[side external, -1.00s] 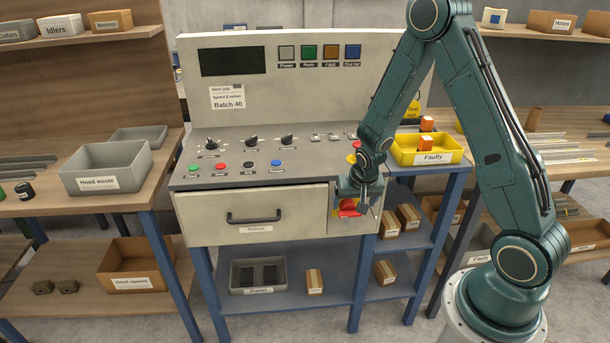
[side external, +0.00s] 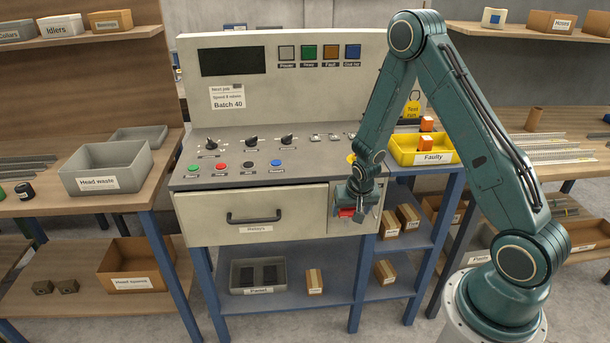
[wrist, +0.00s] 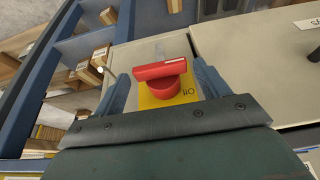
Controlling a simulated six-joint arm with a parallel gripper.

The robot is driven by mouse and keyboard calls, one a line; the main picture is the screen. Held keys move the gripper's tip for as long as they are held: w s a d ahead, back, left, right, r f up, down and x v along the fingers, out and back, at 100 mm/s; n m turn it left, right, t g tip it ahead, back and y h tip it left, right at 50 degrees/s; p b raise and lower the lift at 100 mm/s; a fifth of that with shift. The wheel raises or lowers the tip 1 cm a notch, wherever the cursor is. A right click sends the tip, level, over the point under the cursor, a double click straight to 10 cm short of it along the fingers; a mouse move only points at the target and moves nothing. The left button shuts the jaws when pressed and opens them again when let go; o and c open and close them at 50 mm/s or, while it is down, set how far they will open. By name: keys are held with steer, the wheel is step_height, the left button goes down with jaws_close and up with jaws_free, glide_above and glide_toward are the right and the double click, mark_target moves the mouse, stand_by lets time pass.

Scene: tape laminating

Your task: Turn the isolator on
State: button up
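The isolator is a red rotary handle (wrist: 160,70) on a yellow plate (wrist: 150,101), on the cabinet front panel right of the drawer. In the side external view the handle (side external: 346,212) is partly hidden by my gripper. In the wrist view its bar lies nearly crosswise, tilted slightly up to the right, with small black marks on the plate right of the knob. My gripper (wrist: 163,78) is open, its two fingers on either side of the handle with gaps visible. In the side external view my gripper (side external: 357,207) is right at the panel.
A wide drawer (side external: 285,207) with a dark handle is left of the isolator. Above it, a sloped console carries knobs and coloured buttons (side external: 277,163). A yellow Faulty tray (side external: 405,152) stands to the right. Shelves below hold small boxes (side external: 408,215).

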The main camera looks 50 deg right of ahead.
steer(key=c, duration=1.1)
steer(key=shift+s+t, duration=0.1)
steer(key=shift+t, duration=0.2)
steer(key=shift+s+d+f+m+t+y, duration=0.1)
steer(key=shift+s+d+m+t+y, duration=0.15)
steer(key=shift+t+y, duration=0.45)
steer(key=shift+s+d+f+m+t+y, duration=0.15)
steer(key=shift+d+m+t+y, duration=0.1)
steer(key=shift+t+y, duration=0.4)
steer(key=shift+s+d+f+m+t+y, duration=0.1)
steer(key=shift+s+m+t+y, duration=0.1)
steer(key=shift+t+y, duration=0.5)
steer(key=shift+s+d+f+m+t+y, duration=0.1)
steer(key=shift+m+t+y, duration=0.1)
steer(key=shift+t+y, duration=0.45)
steer(key=o, duration=1.4)
steer(key=shift+f, duration=0.1)
